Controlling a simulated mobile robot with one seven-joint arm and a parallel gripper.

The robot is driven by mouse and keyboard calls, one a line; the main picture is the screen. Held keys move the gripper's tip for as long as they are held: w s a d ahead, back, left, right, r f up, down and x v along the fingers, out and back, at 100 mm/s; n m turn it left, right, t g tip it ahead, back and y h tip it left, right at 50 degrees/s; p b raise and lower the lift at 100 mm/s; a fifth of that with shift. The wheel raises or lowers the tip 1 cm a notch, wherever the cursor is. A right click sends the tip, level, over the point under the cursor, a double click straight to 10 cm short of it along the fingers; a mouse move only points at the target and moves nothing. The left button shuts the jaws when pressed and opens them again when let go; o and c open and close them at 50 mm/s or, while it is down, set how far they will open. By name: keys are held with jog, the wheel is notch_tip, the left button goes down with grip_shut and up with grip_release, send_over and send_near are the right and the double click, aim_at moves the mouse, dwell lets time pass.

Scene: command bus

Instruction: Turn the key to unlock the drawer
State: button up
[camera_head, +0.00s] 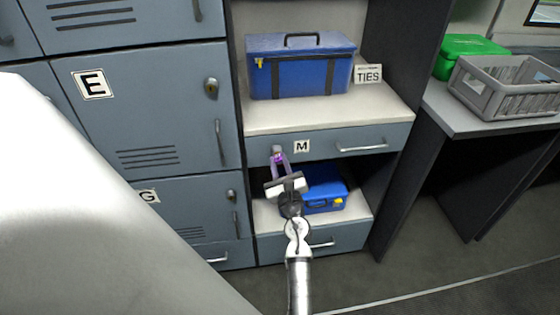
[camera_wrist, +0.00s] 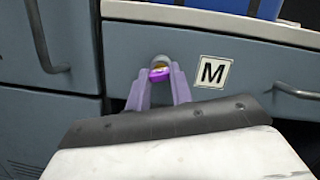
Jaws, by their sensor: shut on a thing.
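The drawer (camera_head: 325,146) marked M is a blue-grey front under the shelf, and it looks shut. It also shows in the wrist view (camera_wrist: 230,45), with its M label and bar handle to the right of the lock. My gripper (camera_head: 278,158) reaches up to the lock at the drawer's left end.
A blue toolbox (camera_head: 300,75) and a TIES sign (camera_head: 368,75) stand on the shelf above. A smaller blue case (camera_head: 325,190) sits in the opening below. Lockers (camera_head: 160,110) flank the left. A grey crate (camera_head: 500,85) and green box (camera_head: 470,50) rest on the right counter.

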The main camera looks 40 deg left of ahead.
jog(key=shift+m, duration=0.3)
jog(key=shift+a+m+t+h+p, duration=0.1)
jog(key=shift+m+t+h+p, duration=0.15)
jog(key=shift+m, duration=0.85)
jog(key=shift+m+t+h+p, duration=0.2)
jog(key=shift+m+t, duration=0.15)
jog(key=shift+m, duration=0.75)
jog(key=shift+s+m, duration=0.1)
jog(key=shift+m, duration=0.2)
jog(key=o, duration=0.9)
jog(key=shift+s+d, duration=0.9)
jog(key=shift+d, duration=0.25)
jog(key=v, duration=0.2)
jog(key=r+v, duration=0.1)
jog(key=v, duration=0.3)
jog(key=shift+s+d+r, duration=0.2)
jog(key=shift+s+d, duration=0.15)
jog(key=shift+d, duration=0.05)
